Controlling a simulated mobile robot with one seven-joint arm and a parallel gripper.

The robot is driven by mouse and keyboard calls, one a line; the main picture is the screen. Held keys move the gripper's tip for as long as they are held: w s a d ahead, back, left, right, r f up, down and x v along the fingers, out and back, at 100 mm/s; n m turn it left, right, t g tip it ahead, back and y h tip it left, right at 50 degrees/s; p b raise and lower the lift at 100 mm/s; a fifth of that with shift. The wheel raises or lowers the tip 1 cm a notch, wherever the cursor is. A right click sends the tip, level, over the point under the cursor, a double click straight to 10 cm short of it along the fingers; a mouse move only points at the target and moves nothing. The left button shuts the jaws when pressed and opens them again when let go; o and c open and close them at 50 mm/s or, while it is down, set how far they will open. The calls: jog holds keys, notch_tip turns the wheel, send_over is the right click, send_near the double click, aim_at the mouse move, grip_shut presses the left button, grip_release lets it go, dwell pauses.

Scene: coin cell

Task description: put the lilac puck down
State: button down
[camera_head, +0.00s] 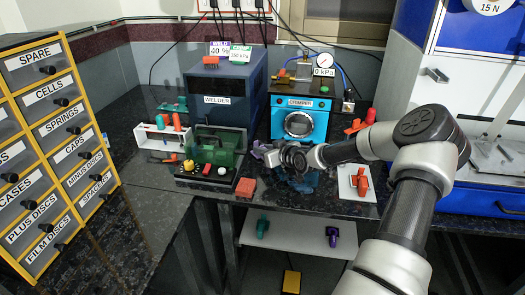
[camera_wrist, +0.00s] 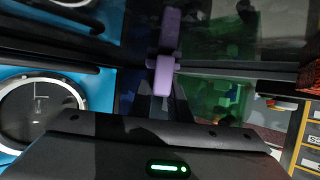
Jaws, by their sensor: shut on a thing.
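The lilac puck (camera_wrist: 168,30) is pinched between the two dark fingers of my gripper (camera_wrist: 163,65) in the wrist view, where it looks long and narrow with a short crosspiece. In the head view the lilac puck (camera_head: 259,148) shows small at the tip of my gripper (camera_head: 264,154), in front of the gap between the welder and the crimper. My gripper is shut on it. I cannot tell whether the puck touches the counter below.
The green machine (camera_head: 214,148) stands close left of my gripper. The blue crimper (camera_head: 300,107) and welder (camera_head: 222,90) stand behind. A red block (camera_head: 245,188) lies near the counter's front edge. A white plate (camera_head: 357,190) with a red-orange piece lies right. A shelf (camera_head: 290,235) is below.

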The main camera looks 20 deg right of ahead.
jog(key=shift+f, duration=0.2)
jog(key=c, duration=1.7)
grip_release()
jog(key=shift+o, duration=0.2)
jog(key=shift+r, duration=0.1)
jog(key=shift+r, duration=0.25)
jog(key=p+v, duration=0.2)
jog(key=v, duration=1)
